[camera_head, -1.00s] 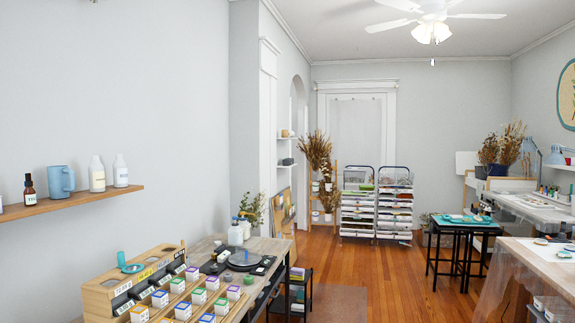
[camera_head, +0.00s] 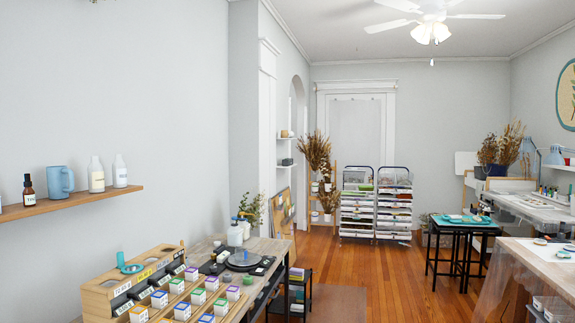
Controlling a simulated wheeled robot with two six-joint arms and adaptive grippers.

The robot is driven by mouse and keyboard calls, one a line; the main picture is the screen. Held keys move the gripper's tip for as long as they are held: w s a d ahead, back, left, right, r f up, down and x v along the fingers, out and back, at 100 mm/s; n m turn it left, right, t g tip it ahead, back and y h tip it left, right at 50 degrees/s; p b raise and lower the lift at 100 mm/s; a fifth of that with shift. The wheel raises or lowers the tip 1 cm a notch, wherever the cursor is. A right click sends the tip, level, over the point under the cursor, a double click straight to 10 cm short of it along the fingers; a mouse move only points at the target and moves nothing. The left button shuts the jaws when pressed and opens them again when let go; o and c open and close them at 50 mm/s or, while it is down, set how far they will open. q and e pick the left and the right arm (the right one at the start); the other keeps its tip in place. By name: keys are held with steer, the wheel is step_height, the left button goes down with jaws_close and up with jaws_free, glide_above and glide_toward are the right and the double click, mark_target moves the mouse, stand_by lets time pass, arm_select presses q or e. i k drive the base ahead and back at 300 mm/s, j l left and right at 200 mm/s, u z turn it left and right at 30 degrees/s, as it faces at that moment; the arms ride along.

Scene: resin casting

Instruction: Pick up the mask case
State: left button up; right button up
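I cannot pick out a mask case with certainty in the head view; many of the items are small or far away. Neither of my grippers is in view. Several small white boxes with coloured tops (camera_head: 160,299) stand in rows on the left bench (camera_head: 272,244), by a wooden organizer (camera_head: 98,296) with dark labelled compartments. A teal item (camera_head: 130,268) rests on top of the organizer. On the right, a pale worktable (camera_head: 535,258) carries small round items (camera_head: 540,242) that are too small to make out.
A wall shelf (camera_head: 100,197) holds a blue mug (camera_head: 60,182) and bottles. Black side tables (camera_head: 462,230) carry teal items. Two paper racks (camera_head: 357,214) stand at the back.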

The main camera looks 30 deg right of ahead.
mark_target(286, 162)
steer(key=i+l+z, duration=0.3)
steer(key=i+l, duration=0.15)
steer(key=i+l+z, duration=0.3)
steer(key=i+l, duration=0.2)
steer(key=i+l+z, duration=0.3)
steer(key=i, duration=0.2)
steer(key=i+l+z, duration=0.15)
steer(key=i+z, duration=0.15)
steer(key=i, duration=0.25)
steer(key=i+z, duration=0.3)
steer(key=i, duration=0.25)
steer(key=i+z, duration=0.1)
steer(key=i, duration=1.6)
steer(key=i+z, duration=0.15)
steer(key=i, duration=0.7)
steer(key=i+j+z, duration=0.1)
steer(key=i, duration=0.75)
